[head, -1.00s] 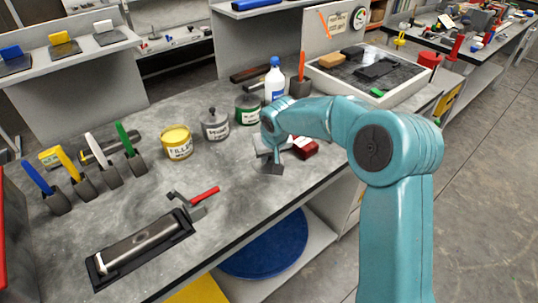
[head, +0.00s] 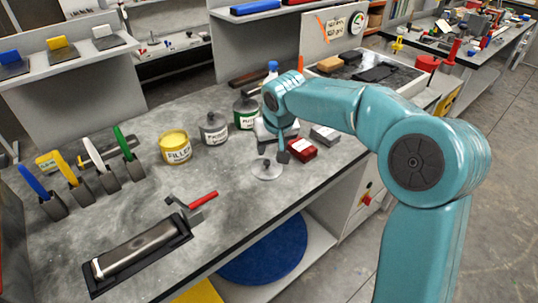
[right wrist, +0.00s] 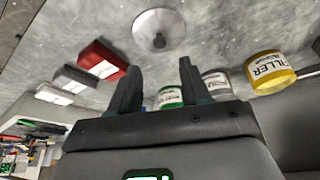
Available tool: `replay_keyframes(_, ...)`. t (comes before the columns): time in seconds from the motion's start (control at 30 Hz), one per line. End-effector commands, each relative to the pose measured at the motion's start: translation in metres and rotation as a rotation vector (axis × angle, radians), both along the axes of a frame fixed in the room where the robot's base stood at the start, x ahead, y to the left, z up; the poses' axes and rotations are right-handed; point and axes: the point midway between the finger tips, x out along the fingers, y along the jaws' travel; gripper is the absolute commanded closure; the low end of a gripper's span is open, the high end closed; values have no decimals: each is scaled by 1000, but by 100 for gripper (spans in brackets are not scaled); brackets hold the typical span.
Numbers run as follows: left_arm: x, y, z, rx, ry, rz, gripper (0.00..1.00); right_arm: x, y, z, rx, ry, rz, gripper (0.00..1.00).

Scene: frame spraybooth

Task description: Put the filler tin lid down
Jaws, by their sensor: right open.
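The filler tin lid (head: 267,173) is a round grey disc with a small dark knob. It lies flat on the bench in front of the tins, knob up; it also shows at the top of the right wrist view (right wrist: 150,20). The yellow filler tin (head: 176,153) stands upright to the left, its top showing yellow. It is at the right in the right wrist view (right wrist: 268,74). My right gripper (head: 275,154) is open and empty just behind the lid, apart from it. Its two dark fingers spread in the right wrist view (right wrist: 157,75). My left gripper is out of view.
A grey tin (head: 213,132) and a green-labelled tin (head: 244,115) stand behind. A red box (head: 302,149) and a grey block (head: 324,135) are right of the gripper. A red-handled tool (head: 195,205) lies in front left. The bench front edge is near the lid.

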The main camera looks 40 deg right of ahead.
Motion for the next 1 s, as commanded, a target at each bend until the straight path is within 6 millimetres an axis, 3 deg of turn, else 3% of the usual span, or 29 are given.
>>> replay_keyframes(0.23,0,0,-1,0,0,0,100,-11,3,27,0,0,1,53)
replay_keyframes(1.0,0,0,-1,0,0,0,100,-13,3,28,-1,1,0,53)
